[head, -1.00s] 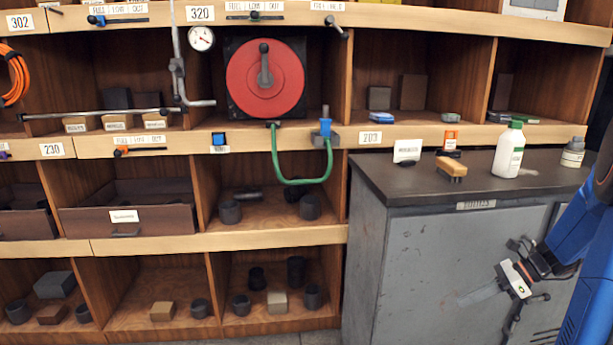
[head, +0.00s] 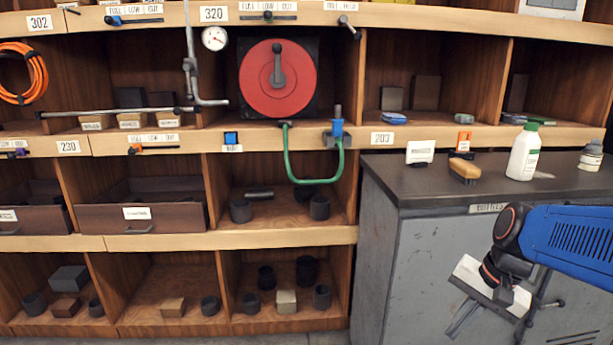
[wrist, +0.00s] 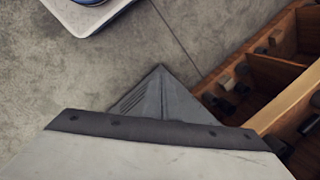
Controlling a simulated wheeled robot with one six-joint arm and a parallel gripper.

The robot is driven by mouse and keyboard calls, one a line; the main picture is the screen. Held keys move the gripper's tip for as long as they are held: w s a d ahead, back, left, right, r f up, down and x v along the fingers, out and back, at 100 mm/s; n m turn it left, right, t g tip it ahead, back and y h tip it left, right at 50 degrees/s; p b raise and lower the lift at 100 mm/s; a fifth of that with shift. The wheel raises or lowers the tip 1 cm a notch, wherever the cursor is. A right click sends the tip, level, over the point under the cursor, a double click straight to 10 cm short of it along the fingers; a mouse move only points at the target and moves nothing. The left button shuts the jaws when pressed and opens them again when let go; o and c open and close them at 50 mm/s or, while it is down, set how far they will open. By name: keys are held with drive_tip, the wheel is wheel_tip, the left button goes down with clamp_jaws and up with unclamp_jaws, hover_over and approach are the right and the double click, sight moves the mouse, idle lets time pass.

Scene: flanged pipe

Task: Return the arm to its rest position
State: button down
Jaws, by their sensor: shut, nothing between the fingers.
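My gripper (head: 456,328) is in the lower right of the head view, in front of the grey cabinet and below its top, pointing down and to the left. My blue arm comes in from the right edge. In the wrist view the dark grey fingers (wrist: 158,82) meet in one wedge, shut and empty, with bare concrete floor beyond them. Nothing touches the gripper as far as I can see.
The grey cabinet (head: 400,270) stands behind my gripper, with a white bottle (head: 523,152) and a brush (head: 463,171) on top. Wooden shelving (head: 230,238) fills the left, with a red disc (head: 277,78) and green hose (head: 289,165). Open floor shows in the wrist view.

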drive_tip(key=s+a+r+n+t+h, duration=0.2)
drive_tip(key=s+n+t, duration=0.1)
drive_tip(key=s+n, duration=0.5)
drive_tip(key=shift+s+n+h, duration=0.15)
drive_tip(key=shift+n+h, duration=0.15)
idle(0.7)
